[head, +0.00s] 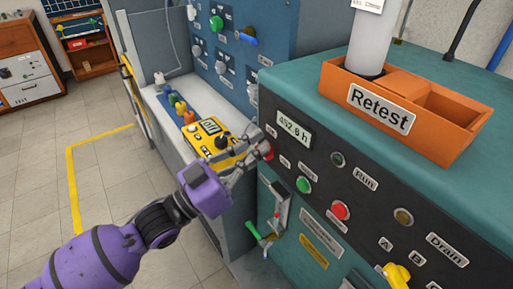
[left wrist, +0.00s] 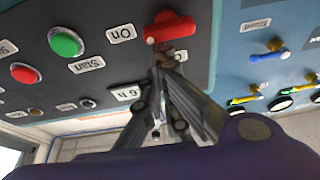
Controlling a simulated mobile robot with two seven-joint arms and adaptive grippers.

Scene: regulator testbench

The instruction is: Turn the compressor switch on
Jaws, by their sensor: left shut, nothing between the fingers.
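The red compressor switch (head: 267,151) sits at the left end of the dark panel on the teal compressor, partly hidden by my left gripper in the head view. In the left wrist view the red switch (left wrist: 171,28) has its handle lying nearly sideways, with one end beside the "On" label (left wrist: 122,34). My left gripper (head: 258,146) is shut and empty, its fingertips right at the switch. In the left wrist view the closed fingertips (left wrist: 166,57) are just below the handle; I cannot tell whether they touch it. My right gripper is not in view.
A green button (head: 303,185), a red button (head: 340,210) and a yellow knob (head: 397,276) are on the same panel. An orange "Retest" bin (head: 350,91) stands on top. A yellow device (head: 208,137) lies on the bench beside my gripper.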

